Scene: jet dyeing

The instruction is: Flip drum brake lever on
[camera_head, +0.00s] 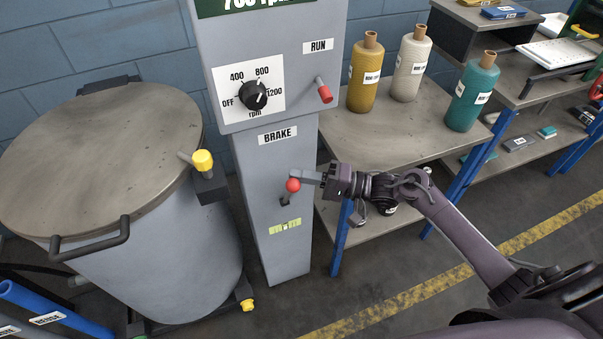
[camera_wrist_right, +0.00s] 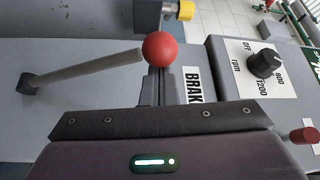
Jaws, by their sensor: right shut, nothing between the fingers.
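The drum brake lever has a red ball knob (camera_head: 293,185) and a short rod. It stands on the grey column (camera_head: 270,240) below the BRAKE label (camera_head: 277,135), with the knob above its base. In the right wrist view the red ball (camera_wrist_right: 160,48) tops a grey rod slanting to a dark base at left. My right gripper (camera_head: 300,176) is shut and empty, its fingertips at the knob's upper right side. In the wrist view its fingers (camera_wrist_right: 157,82) end right beside the ball; I cannot tell whether they touch. My left gripper is not in view.
Above are the rpm dial (camera_head: 254,96) and the red RUN lever (camera_head: 323,90). A lidded drum (camera_head: 90,150) with a yellow-knobbed latch (camera_head: 203,161) stands left. A table with several bottles (camera_head: 366,75) stands right. Open floor (camera_head: 400,260) lies in front.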

